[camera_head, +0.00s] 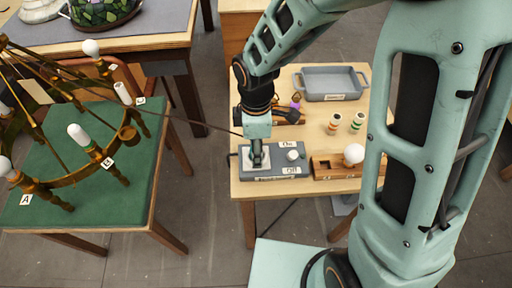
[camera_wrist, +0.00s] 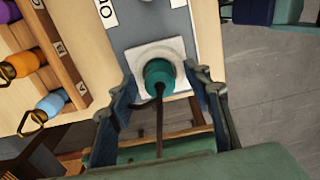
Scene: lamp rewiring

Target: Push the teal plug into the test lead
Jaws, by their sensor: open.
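The teal plug (camera_wrist: 160,73) stands on a white square plate (camera_wrist: 146,51) of the grey box (camera_wrist: 190,40), with a dark cord (camera_wrist: 160,115) trailing from it towards my wrist. My gripper (camera_wrist: 160,84) is open, one finger on each side of the plug, with visible gaps. In the head view my gripper (camera_head: 258,160) points down over the left part of the grey box (camera_head: 275,162) and largely hides the plug. I cannot tell which part is the test lead, nor how deep the plug sits.
A wooden block with a white bulb (camera_head: 353,154) stands right of the box. Behind are two striped cylinders (camera_head: 345,122), a grey tray (camera_head: 330,84) and a rack of coloured pieces (camera_wrist: 55,60). A chandelier (camera_head: 75,175) rests on the green table at left; a thin cord runs from it.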

